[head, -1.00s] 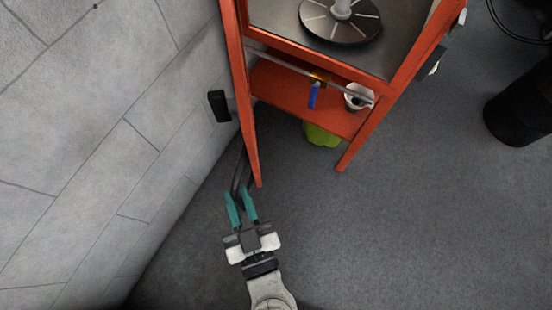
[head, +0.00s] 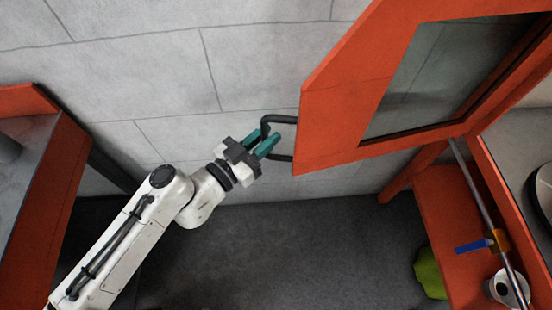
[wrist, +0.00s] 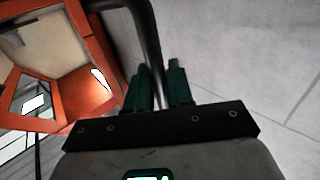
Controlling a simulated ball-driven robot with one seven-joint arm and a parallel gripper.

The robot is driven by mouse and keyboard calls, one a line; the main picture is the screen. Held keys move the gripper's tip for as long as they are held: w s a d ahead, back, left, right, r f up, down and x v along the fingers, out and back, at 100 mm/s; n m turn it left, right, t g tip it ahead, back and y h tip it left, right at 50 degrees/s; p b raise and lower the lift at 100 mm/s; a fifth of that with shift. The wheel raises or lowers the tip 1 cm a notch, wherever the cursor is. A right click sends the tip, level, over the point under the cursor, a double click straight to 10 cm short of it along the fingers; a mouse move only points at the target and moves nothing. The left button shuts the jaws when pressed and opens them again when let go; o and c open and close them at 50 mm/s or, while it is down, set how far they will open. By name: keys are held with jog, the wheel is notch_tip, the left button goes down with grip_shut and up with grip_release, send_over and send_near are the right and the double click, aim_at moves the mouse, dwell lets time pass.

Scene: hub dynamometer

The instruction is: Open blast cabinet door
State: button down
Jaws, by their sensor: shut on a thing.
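The blast cabinet door (head: 345,85) is an orange panel with a glass window (head: 440,75), standing swung out from the orange cabinet (head: 445,205) at the right of the head view. A black bar handle (head: 279,119) sticks out from the door's left edge. My gripper (head: 267,143), with teal fingers, is shut on the handle. In the wrist view the dark handle bar (wrist: 148,40) runs down between the two teal fingers of my gripper (wrist: 158,85). The exact contact between fingers and bar is partly hidden.
A grey block wall (head: 160,75) runs behind the door and arm. Another orange-framed unit (head: 65,170) stands at the left. A blue-handled valve (head: 474,246), a white cup (head: 503,288) and a green item (head: 430,272) are at the lower right. Grey floor (head: 300,250) is clear in the middle.

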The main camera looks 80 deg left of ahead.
jog(key=shift+w+a+f, duration=0.1)
jog(key=shift+a+f, duration=0.1)
jog(key=shift+a, duration=1.05)
jog(key=c, duration=1.2)
grip_release()
jog(key=v, duration=1.1)
jog(key=shift+b, duration=0.4)
